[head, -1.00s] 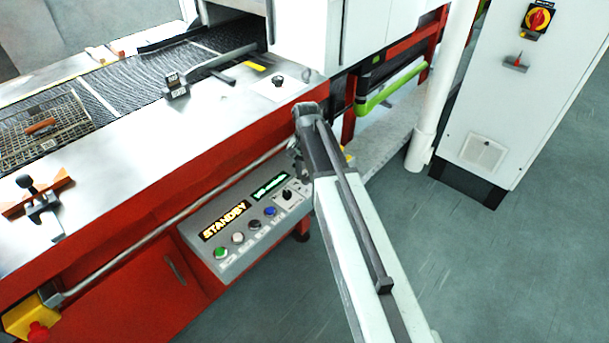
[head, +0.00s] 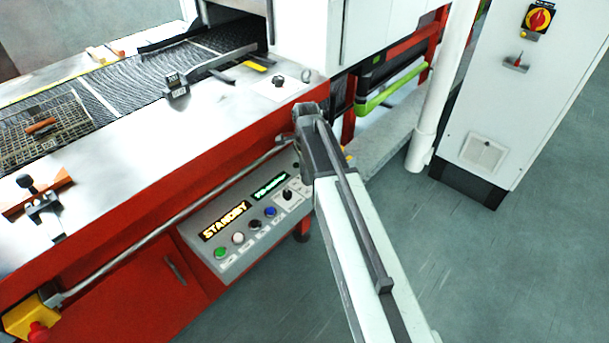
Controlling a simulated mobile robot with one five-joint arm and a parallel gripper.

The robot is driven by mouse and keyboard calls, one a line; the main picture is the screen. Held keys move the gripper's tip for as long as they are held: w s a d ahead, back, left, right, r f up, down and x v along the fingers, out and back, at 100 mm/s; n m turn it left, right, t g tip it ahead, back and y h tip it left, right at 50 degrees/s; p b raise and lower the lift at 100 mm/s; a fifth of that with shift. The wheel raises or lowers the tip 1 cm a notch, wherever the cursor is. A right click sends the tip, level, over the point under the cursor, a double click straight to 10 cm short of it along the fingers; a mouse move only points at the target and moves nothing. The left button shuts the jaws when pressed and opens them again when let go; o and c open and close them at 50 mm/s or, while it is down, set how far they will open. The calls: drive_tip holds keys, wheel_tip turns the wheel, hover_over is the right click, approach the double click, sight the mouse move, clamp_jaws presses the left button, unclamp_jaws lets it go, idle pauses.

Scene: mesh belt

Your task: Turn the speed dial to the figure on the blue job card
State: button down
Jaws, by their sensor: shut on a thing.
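My arm reaches up from the bottom, and its dark wrist (head: 312,135) is at the right end of the grey control panel (head: 225,258). My jaws are hidden behind the wrist, so I cannot see what they touch. The panel has a black knob (head: 287,194) on a pale plate, close left of my arm. Another black knob (head: 279,80) stands on a white plate on the steel top, beyond the wrist. I cannot read either scale or tell which is the speed dial. I see no blue job card.
The panel has an amber STANDBY display (head: 226,221), a green display (head: 271,186) and several buttons. A steel rail (head: 170,212) runs along the red machine front. The mesh belt (head: 140,75) is at upper left. A white cabinet (head: 515,110) stands right; the floor between is clear.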

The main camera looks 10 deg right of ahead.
drive_tip(key=shift+s+d+m, duration=0.15)
drive_tip(key=shift+m, duration=0.45)
drive_tip(key=c, duration=1)
unclamp_jaws()
